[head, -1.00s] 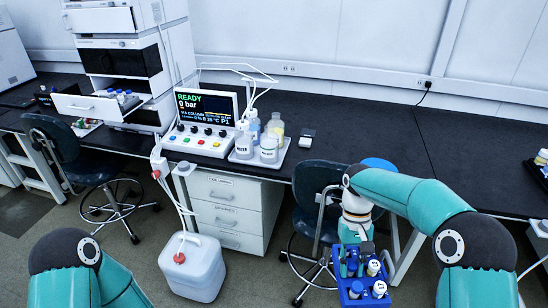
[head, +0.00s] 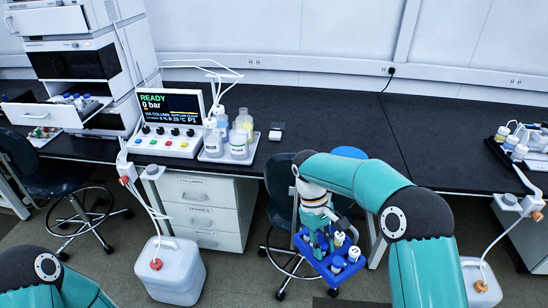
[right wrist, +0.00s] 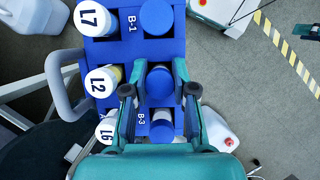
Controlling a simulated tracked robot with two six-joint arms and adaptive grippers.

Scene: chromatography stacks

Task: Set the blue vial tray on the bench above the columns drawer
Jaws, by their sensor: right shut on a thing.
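The blue vial tray (head: 322,271) hangs in the air in front of the bench, tilted in the head view, with several white-capped vials in it. My right gripper (head: 322,234) is shut on it. The columns drawer (head: 192,184) is the shut top drawer of the white cabinet, left of the tray. The black bench top (head: 215,168) runs above it. My left gripper is out of view; only its arm shows at lower left.
A bottle tray (head: 228,154) and a control panel (head: 168,145) stand on the bench above the drawers.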

